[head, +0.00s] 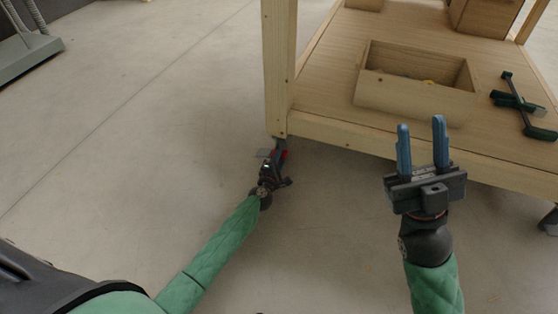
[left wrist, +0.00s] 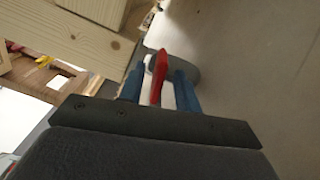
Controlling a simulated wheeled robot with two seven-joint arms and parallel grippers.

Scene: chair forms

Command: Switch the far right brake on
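A red brake lever (head: 282,155) is on the caster under the left corner of the wooden workbench (head: 340,131). In the left wrist view the red lever (left wrist: 159,75) stands between the two blue fingers of my left gripper (left wrist: 160,82). The fingers are apart, with gaps beside the lever. In the head view my left gripper (head: 274,162) is low by that caster and partly hides it. The grey caster wheel (left wrist: 184,63) shows behind the lever. My right gripper (head: 421,138) is open and empty, in front of the bench edge.
An open wooden box (head: 410,98) and green-handled clamps (head: 522,103) rest on the bench's lower shelf. A bench leg (head: 279,65) rises above the caster. Another caster (head: 549,221) shows at the right edge.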

